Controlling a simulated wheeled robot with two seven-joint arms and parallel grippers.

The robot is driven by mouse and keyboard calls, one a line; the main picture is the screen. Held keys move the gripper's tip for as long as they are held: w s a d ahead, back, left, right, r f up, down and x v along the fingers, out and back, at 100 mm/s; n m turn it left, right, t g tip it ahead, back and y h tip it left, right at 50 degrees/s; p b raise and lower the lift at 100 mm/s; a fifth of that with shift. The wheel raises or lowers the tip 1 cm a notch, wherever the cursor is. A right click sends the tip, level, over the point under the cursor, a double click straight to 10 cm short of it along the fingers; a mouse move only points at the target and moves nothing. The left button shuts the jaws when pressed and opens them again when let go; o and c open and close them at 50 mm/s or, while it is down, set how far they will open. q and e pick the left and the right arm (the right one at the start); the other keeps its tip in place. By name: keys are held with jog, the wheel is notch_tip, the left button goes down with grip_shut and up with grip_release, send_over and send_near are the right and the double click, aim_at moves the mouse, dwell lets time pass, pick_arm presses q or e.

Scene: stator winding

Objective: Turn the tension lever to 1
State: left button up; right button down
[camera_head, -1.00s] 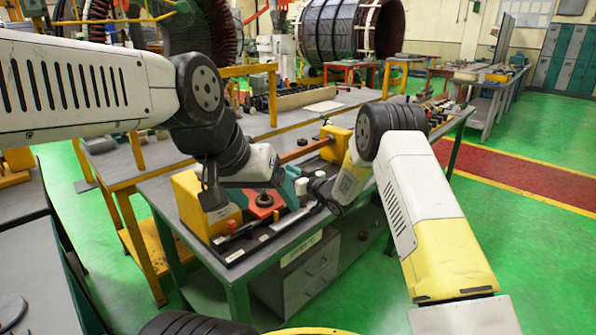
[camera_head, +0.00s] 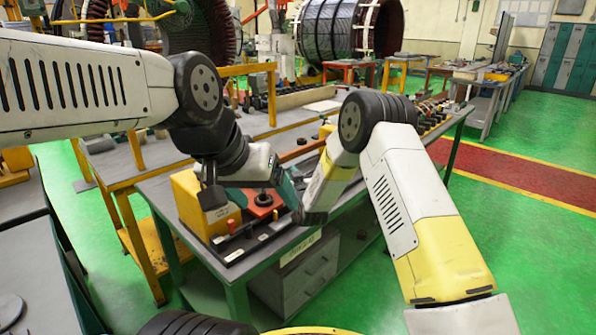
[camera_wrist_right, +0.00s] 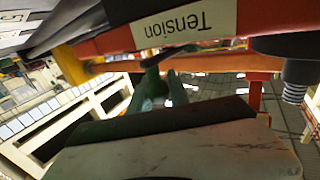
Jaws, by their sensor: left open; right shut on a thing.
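The Tension label (camera_wrist_right: 185,25) shows upside down on a red bar at the top of the right wrist view. Teal fingers of my right gripper (camera_wrist_right: 163,90) point up below it, closed on a small dark part that I take to be the tension lever (camera_wrist_right: 160,56); its setting cannot be read. In the head view my left gripper (camera_head: 287,192) is open above the right part of the bench fixture, close to the red block with a dark knob (camera_head: 263,199). My right arm's wrist covers the fixture's right side, so the lever is hidden there.
The fixture stands on a grey bench (camera_head: 160,195) with a yellow block (camera_head: 195,205) at its left end. A drawer cabinet (camera_head: 308,270) is below. Another bench with a long bar lies behind.

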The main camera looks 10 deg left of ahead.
jog(key=shift+s+d+m+t+h, duration=0.1)
jog(key=shift+m+t+h, duration=0.15)
jog(key=shift+m+h, duration=0.3)
jog(key=shift+s+a+m+t+h, duration=0.15)
jog(key=shift+m+h, duration=0.25)
jog(key=shift+h, duration=0.4)
jog(key=shift+s+d+m+t+h, duration=0.15)
jog(key=shift+m+t+h, duration=0.15)
jog(key=shift+m+h, duration=0.25)
jog(key=shift+h, duration=0.4)
jog(key=c, duration=1.2)
grip_release()
jog(key=s+d, duration=0.1)
jog(key=s, duration=0.6)
jog(key=shift+s+d, duration=0.25)
jog(key=shift+s, duration=0.05)
